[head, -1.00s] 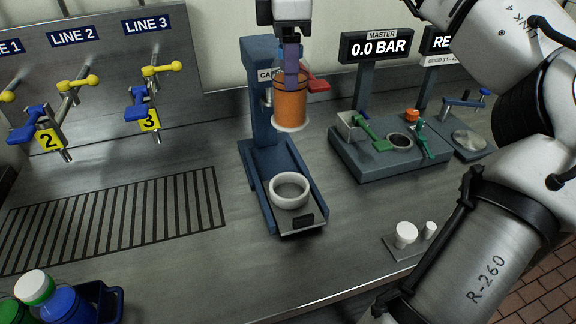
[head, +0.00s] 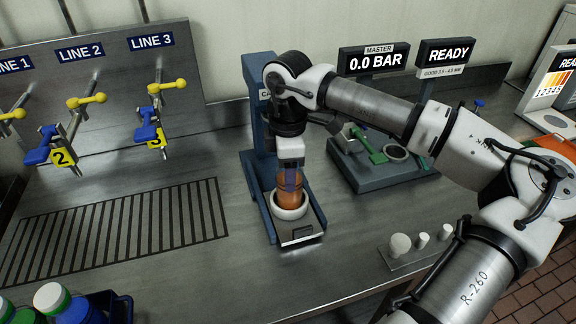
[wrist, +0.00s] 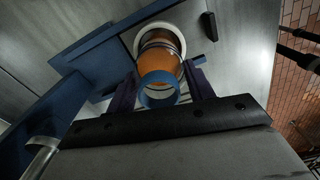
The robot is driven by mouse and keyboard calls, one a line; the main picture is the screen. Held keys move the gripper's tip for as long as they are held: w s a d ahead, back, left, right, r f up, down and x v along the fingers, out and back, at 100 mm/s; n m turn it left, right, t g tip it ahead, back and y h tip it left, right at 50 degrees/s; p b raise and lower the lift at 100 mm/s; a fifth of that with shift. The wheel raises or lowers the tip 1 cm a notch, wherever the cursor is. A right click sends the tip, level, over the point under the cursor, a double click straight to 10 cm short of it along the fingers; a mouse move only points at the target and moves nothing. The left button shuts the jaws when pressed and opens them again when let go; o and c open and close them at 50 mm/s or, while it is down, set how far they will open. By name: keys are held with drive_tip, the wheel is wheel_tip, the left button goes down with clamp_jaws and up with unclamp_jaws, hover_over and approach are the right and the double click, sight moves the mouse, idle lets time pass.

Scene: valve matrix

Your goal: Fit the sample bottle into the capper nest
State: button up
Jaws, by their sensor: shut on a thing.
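The sample bottle (head: 290,194) holds orange liquid and stands upright in the white ring of the capper nest (head: 291,211). Its base is hidden inside the ring. In the wrist view the bottle (wrist: 161,62) has a blue ring around its open-looking neck, and the white nest ring (wrist: 140,40) shows around its far end. My gripper (head: 290,178) points down from above and is shut on the bottle's upper part. In the wrist view its purple fingers (wrist: 160,95) stand on both sides of the neck.
The blue capper column (head: 259,130) rises behind the nest, close to my arm. A grey block with a green lever (head: 375,150) stands to the right. White plugs (head: 400,245) sit near the front edge. Valves with yellow handles (head: 167,86) are at the left.

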drive_tip(key=shift+f, duration=0.2)
drive_tip(key=shift+f+b, duration=0.2)
drive_tip(key=shift+b, duration=0.1)
drive_tip(key=o, duration=1.1)
drive_tip(key=shift+r, duration=0.1)
drive_tip(key=shift+r, duration=0.55)
wheel_tip(320, 180, up, 11)
drive_tip(key=shift+r+b, duration=0.1)
drive_tip(key=shift+b, duration=0.95)
